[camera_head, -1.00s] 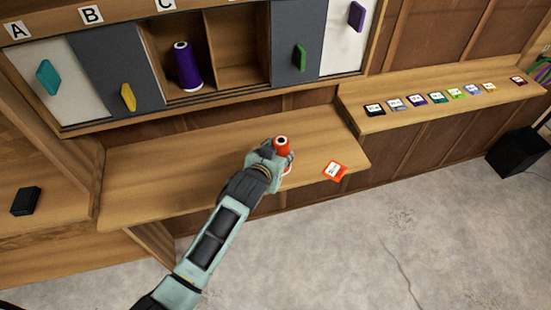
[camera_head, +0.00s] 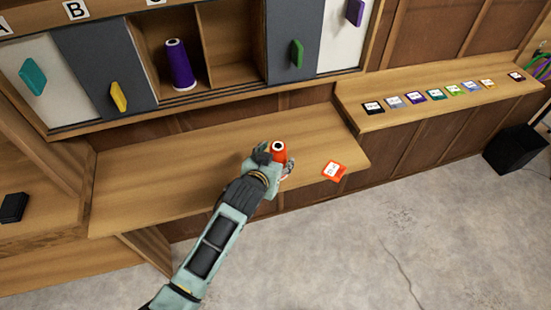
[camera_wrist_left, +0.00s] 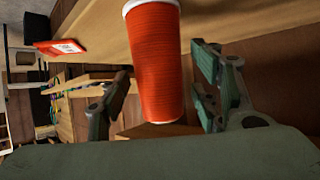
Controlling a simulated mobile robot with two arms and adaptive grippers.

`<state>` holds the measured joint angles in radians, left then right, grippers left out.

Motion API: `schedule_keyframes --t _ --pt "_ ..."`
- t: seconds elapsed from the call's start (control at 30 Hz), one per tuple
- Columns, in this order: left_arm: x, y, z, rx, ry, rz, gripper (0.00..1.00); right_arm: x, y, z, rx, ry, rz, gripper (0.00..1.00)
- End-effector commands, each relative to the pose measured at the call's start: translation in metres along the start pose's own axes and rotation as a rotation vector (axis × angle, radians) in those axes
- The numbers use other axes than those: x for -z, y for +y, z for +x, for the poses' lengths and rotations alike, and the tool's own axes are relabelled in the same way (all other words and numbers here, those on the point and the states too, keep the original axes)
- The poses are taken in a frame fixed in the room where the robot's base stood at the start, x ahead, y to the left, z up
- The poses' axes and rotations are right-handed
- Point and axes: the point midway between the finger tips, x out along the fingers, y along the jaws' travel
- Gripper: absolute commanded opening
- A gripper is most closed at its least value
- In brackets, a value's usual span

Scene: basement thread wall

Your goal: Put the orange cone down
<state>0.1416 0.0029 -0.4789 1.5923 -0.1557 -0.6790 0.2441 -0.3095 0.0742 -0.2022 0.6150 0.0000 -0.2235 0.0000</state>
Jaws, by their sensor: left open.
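The orange cone (camera_head: 279,151) is a thread cone with a white top ring and a dark hole. It stands at the front part of the lower wooden shelf (camera_head: 190,160), beside an orange card (camera_head: 334,170). My left gripper (camera_head: 273,158) is at the cone, its fingers on either side of it. In the left wrist view the cone (camera_wrist_left: 158,65) is large between the open fingers of my left gripper (camera_wrist_left: 165,100), with gaps on both sides. The cone's lower contact with the shelf is hidden in the head view. My right gripper is not in view.
A cabinet above has sliding doors with colored handles and an open bay holding a purple cone (camera_head: 180,65). A side shelf (camera_head: 400,112) at right carries several colored cards. A black box (camera_head: 515,150) stands on the floor at far right.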

Motion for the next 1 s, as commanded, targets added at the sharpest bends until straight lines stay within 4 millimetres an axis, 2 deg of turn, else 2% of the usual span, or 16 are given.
schedule_keyframes --t 0.17,0.33,0.8,1.0 --pt "0.003 0.0 -0.001 0.0 0.001 0.0 0.58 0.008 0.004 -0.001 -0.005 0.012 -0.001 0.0" --pt "0.002 0.0 -0.014 -0.001 0.001 -0.001 0.58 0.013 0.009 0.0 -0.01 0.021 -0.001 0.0" --pt "0.002 0.0 -0.096 0.0 0.001 -0.001 0.58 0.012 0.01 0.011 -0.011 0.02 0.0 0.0" --pt "0.003 0.0 -0.116 0.0 0.001 0.0 0.58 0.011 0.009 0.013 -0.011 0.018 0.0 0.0"
